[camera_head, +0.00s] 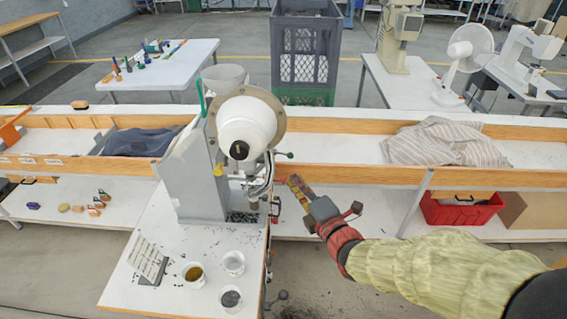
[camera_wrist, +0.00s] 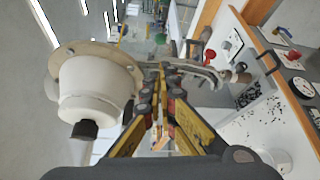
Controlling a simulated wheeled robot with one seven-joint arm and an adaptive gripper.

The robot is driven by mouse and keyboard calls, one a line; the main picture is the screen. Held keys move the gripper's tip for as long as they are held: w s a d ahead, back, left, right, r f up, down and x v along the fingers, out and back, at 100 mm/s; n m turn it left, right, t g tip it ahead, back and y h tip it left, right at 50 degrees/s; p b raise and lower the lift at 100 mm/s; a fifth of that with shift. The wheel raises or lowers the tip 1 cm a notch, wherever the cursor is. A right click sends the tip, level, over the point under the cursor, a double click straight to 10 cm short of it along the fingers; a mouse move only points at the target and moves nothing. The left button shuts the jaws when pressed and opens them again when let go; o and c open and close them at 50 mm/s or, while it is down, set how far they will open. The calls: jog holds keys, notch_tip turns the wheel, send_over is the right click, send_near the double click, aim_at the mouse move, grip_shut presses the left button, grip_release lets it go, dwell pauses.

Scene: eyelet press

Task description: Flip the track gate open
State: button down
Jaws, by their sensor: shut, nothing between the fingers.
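The eyelet press (camera_head: 208,175) stands on the white bench, with a white round hopper drum (camera_head: 246,122) at its top. A curved metal track (camera_head: 262,182) runs down from the drum on its right side; in the wrist view the track (camera_wrist: 200,74) lies just beyond and right of my fingertips. I cannot make out the gate itself on the track. A lever with a dark green knob (camera_head: 290,155) sticks out right of the drum. My gripper (camera_head: 293,181) is shut and empty, right of the track; in the wrist view its fingertips (camera_wrist: 163,68) appear close to the track, contact unclear.
White cups (camera_head: 193,273) and a tilted card (camera_head: 148,260) stand on the bench front. Dark eyelets are scattered there. A wood-edged conveyor (camera_head: 335,172) runs behind my gripper, carrying a striped cloth (camera_head: 437,143). A red bin (camera_head: 460,209) sits below, right.

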aim_at(283, 154)
jog(key=x, duration=1)
